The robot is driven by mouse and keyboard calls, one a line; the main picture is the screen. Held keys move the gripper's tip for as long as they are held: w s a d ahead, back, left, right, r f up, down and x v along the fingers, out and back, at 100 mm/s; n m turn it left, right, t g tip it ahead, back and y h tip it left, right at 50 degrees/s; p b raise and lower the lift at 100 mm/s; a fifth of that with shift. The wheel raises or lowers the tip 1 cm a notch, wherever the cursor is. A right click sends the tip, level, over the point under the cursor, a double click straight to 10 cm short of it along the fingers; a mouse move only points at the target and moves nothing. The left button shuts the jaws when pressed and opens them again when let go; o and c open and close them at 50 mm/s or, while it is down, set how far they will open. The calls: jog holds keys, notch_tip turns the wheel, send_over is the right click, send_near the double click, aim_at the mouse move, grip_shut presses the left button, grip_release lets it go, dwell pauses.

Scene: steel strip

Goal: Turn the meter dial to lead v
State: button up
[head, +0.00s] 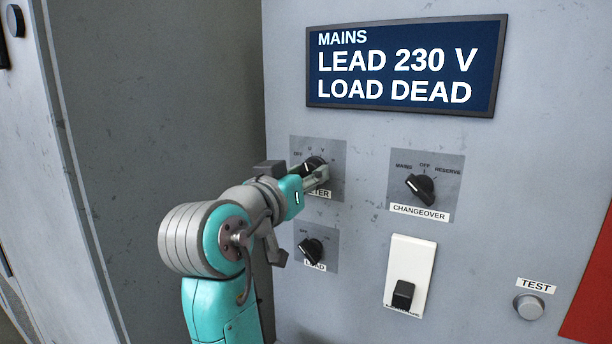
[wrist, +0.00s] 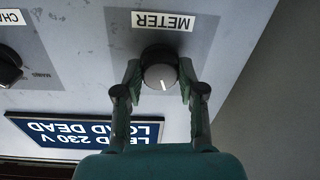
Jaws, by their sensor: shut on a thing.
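The meter dial (head: 314,162) is a round dark knob on a grey plate at the upper left of the panel. My gripper (head: 318,174) is at it and partly hides it and the METER label in the head view. In the wrist view, which is upside down, my gripper (wrist: 160,72) has one finger on each side of the dial (wrist: 160,73), shut on it. The dial's white mark points down in that view, towards the display side. The plate's small markings are partly covered, and the exact position pointed at cannot be read.
A display (head: 405,66) reads MAINS, LEAD 230 V, LOAD DEAD. The changeover knob (head: 420,188) is to the right, the load knob (head: 311,250) below. A black switch (head: 402,295) on a white plate and the TEST button (head: 528,306) are lower right.

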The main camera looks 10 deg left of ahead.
jog(key=shift+m, duration=0.4)
jog(key=m, duration=0.3)
jog(key=shift+m, duration=2.1)
jog(key=o, duration=1.2)
jog(key=shift+c, duration=0.2)
